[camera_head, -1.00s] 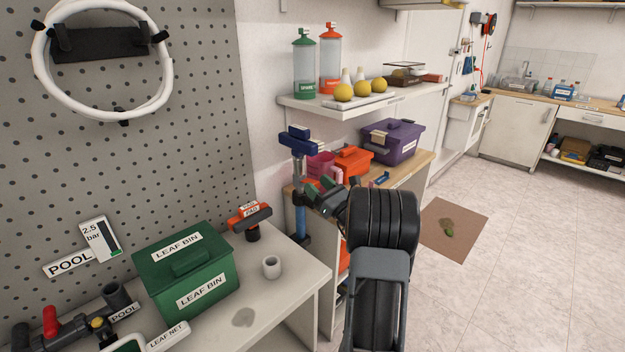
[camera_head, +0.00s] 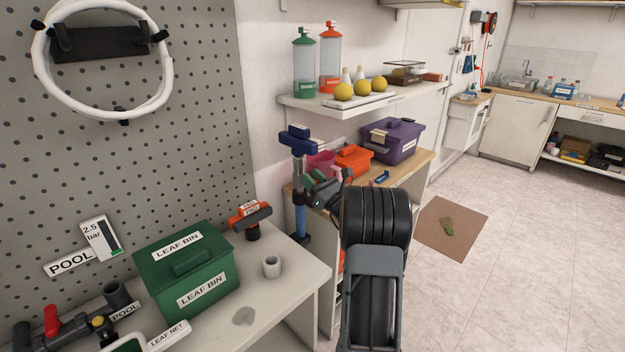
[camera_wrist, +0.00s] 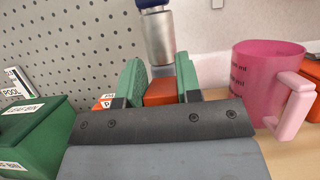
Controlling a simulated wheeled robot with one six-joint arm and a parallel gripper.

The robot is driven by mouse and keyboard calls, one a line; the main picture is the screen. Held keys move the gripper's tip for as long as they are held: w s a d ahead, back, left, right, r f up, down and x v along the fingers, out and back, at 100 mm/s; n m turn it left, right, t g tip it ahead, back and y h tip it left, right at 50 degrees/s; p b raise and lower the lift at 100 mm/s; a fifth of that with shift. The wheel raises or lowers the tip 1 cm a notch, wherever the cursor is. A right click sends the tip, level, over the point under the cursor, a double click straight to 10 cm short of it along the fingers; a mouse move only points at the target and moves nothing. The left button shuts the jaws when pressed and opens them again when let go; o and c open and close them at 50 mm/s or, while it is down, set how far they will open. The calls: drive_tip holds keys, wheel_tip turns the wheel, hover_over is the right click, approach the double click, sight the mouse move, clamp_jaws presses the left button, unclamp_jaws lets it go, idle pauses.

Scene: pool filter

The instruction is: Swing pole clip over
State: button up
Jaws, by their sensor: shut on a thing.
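The upright pole (camera_head: 300,212) has a dark blue head (camera_head: 298,141), a silver section and a bright blue lower part. Its silver section (camera_wrist: 160,38) rises just beyond my fingers in the wrist view. My gripper (camera_head: 308,181) is at the pole's middle. In the wrist view my gripper's green fingers (camera_wrist: 160,84) are shut on an orange block (camera_wrist: 160,92), which looks like the pole clip's lever. A grey piece (camera_wrist: 184,63) shows behind it, by the right finger. The clip's far side is hidden.
A pink jug (camera_wrist: 266,82) stands close on the right, on the wooden counter. An orange caddy (camera_head: 352,160) and purple box (camera_head: 393,137) sit beyond it. The green leaf bin (camera_head: 186,272), orange-topped tool (camera_head: 250,214) and grey cup (camera_head: 271,266) are on the left bench.

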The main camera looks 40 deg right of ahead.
drive_tip(key=c, duration=0.3)
drive_tip(key=r+g+p, duration=0.1)
drive_tip(key=g+p, duration=0.1)
drive_tip(key=p, duration=0.2)
drive_tip(key=shift+w+r, duration=0.15)
drive_tip(key=shift+r, duration=0.15)
drive_tip(key=g+p, duration=0.2)
drive_tip(key=p, duration=0.1)
drive_tip(key=g+p, duration=0.1)
drive_tip(key=p, duration=0.1)
drive_tip(key=shift+w+a+r+h, duration=0.1)
drive_tip(key=shift+w+r+h, duration=0.25)
drive_tip(key=shift+w+h, duration=0.05)
drive_tip(key=g+p, duration=0.1)
drive_tip(key=p, duration=0.1)
drive_tip(key=shift+w+g+p, duration=0.2)
drive_tip(key=shift+g+p, duration=0.1)
drive_tip(key=shift+g, duration=0.1)
drive_tip(key=shift+f, duration=0.1)
drive_tip(key=o, duration=0.9)
drive_tip(key=v, duration=0.7)
drive_tip(key=b+v, duration=0.1)
drive_tip(key=v, duration=0.5)
drive_tip(key=shift+s+a+r, duration=0.1)
drive_tip(key=shift+s+r, duration=0.2)
